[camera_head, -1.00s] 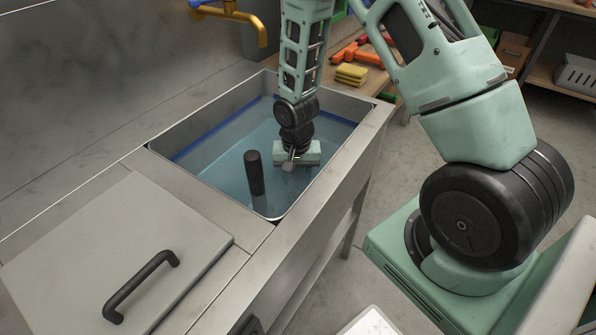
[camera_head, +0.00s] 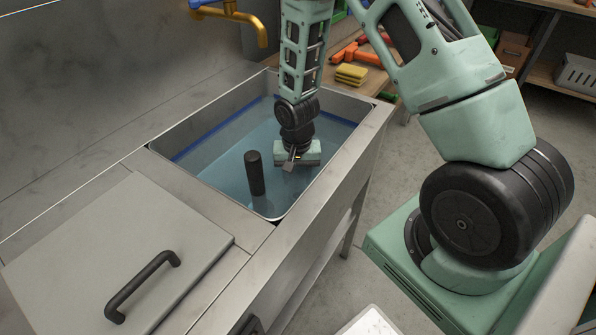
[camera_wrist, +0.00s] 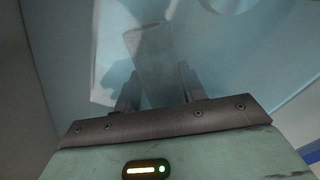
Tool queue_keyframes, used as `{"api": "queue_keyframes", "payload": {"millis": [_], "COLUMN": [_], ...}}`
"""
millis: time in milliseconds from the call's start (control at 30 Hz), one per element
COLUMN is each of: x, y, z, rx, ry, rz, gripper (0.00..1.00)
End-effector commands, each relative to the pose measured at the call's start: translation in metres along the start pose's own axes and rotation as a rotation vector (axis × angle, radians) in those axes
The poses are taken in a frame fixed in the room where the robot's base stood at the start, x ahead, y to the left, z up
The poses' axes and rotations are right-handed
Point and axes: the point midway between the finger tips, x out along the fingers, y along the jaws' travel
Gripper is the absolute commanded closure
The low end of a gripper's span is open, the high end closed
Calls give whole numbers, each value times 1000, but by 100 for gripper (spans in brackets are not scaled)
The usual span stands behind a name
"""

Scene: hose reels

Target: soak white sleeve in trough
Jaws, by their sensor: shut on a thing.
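The trough (camera_head: 175,167) is a steel basin filled with bluish water, with a blue line around its inner wall. My gripper (camera_wrist: 157,80) points down into it, and its fingers are under the water in the wrist view. The fingers are shut on a pale, greyish piece, the white sleeve (camera_wrist: 153,45), which extends away from the fingers and looks dim through the water. In the head view my gripper (camera_head: 296,160) is at the right part of the trough, and the sleeve is hidden there.
A black upright cylinder (camera_head: 254,173) stands in the trough left of my gripper. A brass tap (camera_head: 247,24) hangs over the back edge. A lid with a black handle (camera_head: 142,286) lies at front left. Yellow sponges (camera_head: 351,75) and orange tools (camera_head: 362,53) lie behind.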

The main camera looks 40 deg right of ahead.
Motion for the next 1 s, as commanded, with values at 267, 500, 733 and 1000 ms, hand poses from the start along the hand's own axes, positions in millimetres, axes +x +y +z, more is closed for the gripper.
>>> {"api": "queue_keyframes", "payload": {"millis": [267, 500, 733, 1000], "x": [0, 0, 0, 0], "y": [-1, 0, 3, 3], "z": [2, 0, -5, -4], "rx": [0, 1, 1, 0], "ry": [0, 0, 0, 0], "rz": [0, 0, 0, 0], "gripper": [82, 82, 82, 82]}}
